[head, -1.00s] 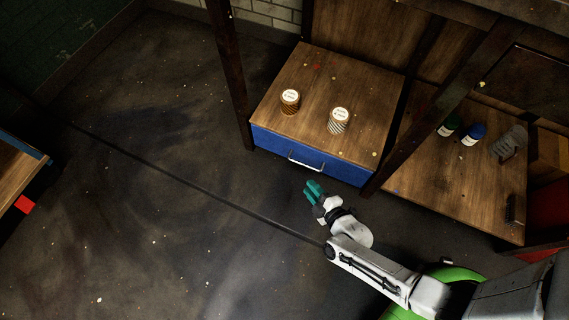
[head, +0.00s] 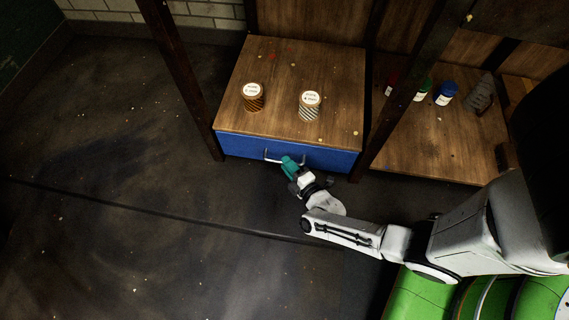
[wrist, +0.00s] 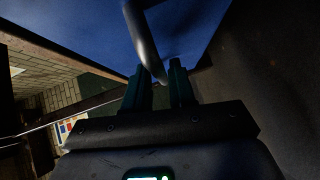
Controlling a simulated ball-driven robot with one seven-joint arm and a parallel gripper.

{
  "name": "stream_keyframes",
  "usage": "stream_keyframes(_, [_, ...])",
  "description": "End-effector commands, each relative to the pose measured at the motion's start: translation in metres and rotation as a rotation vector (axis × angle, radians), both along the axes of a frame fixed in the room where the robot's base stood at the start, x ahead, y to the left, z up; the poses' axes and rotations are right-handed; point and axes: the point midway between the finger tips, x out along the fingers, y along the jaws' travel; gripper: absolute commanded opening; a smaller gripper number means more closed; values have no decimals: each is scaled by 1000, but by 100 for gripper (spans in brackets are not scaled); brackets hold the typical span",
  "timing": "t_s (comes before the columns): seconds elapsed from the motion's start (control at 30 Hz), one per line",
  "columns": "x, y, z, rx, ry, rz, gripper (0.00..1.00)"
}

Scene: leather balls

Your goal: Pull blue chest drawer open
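The blue drawer front (head: 235,145) sits under the wooden chest top in the head view and looks closed. Its pale metal handle (head: 267,157) runs along its middle. My gripper (head: 288,161), with teal fingers, is at the handle's right part and hides some of it. In the wrist view the blue drawer front (wrist: 185,25) fills the top. The handle (wrist: 143,38) comes down from the top, its lower end between my fingertips (wrist: 160,72). The fingers are apart, with a gap beside the bar. I cannot tell whether either finger touches it.
Two lidded cans, one orange-striped (head: 253,97) and one grey-striped (head: 309,106), stand on the chest top. A dark post (head: 385,120) rises right of the drawer. Bottles (head: 444,93) stand on the wooden surface at right. The floor (head: 130,200) at left is clear.

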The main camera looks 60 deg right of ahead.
Motion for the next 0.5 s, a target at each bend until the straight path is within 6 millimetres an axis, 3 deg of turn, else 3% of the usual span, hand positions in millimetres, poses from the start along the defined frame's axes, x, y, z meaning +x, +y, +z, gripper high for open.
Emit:
stream_keyframes(0.2, [17,-7,-4,1,-2,0,25])
stream_keyframes(0.5, [19,-8,-2,1,0,0,25])
